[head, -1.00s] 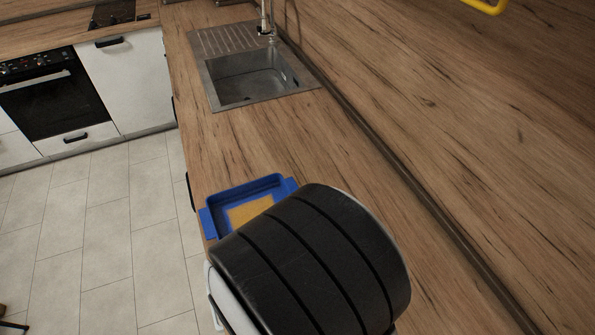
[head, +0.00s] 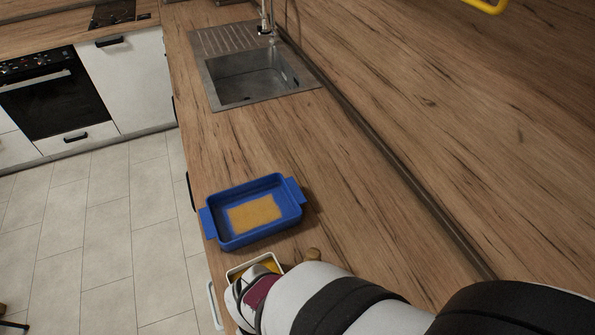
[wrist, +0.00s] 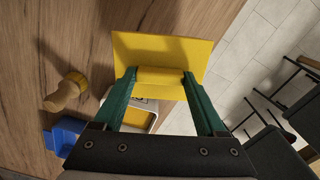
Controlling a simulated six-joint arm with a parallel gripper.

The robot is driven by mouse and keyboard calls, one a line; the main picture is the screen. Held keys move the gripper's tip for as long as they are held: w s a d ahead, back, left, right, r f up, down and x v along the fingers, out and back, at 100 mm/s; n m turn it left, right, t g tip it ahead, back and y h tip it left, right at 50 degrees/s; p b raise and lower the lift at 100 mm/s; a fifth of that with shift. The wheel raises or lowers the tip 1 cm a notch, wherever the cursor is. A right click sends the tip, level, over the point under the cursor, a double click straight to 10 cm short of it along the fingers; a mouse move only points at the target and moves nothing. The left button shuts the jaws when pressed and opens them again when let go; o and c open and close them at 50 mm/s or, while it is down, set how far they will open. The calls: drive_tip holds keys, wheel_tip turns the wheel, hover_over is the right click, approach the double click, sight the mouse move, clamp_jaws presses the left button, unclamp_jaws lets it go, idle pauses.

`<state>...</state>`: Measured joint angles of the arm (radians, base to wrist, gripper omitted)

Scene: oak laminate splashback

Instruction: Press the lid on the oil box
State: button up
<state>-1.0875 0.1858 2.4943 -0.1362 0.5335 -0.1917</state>
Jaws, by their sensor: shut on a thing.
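The yellow lid (wrist: 150,47) is a flat plate with a raised bar handle. My gripper (wrist: 160,76) has its green fingers shut on that handle in the wrist view. The white-rimmed oil box (wrist: 138,118) with yellow inside shows between the fingers, partly covered by the lid and gripper. The lid is offset from the box in this view; the gap in height is hard to tell. In the head view the box (head: 236,272) stands at the counter's front edge, partly behind my arm. The fingers and lid are hidden there.
A blue dish (head: 225,238) with an orange-brown rectangle in it stands just beyond the box. A small wooden piece (head: 312,254) with a yellow part, clearer in the wrist view, stands beside the box. The counter (head: 270,135) towards the sink (head: 250,85) is clear.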

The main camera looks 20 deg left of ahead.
drive_tip(key=r, duration=0.2)
drive_tip(key=a+r, duration=0.1)
drive_tip(key=shift+w, duration=0.4)
drive_tip(key=w+a+r+m, duration=0.3)
drive_tip(key=w+a, duration=0.5)
drive_tip(key=w, duration=0.1)
drive_tip(key=shift+w+a+f, duration=0.1)
drive_tip(key=shift+w+f, duration=0.1)
drive_tip(key=shift+f, duration=1.55)
drive_tip(key=shift+w+f, duration=0.15)
drive_tip(key=shift+f, duration=1.55)
drive_tip(key=shift+f, duration=0.6)
drive_tip(key=o, duration=1.3)
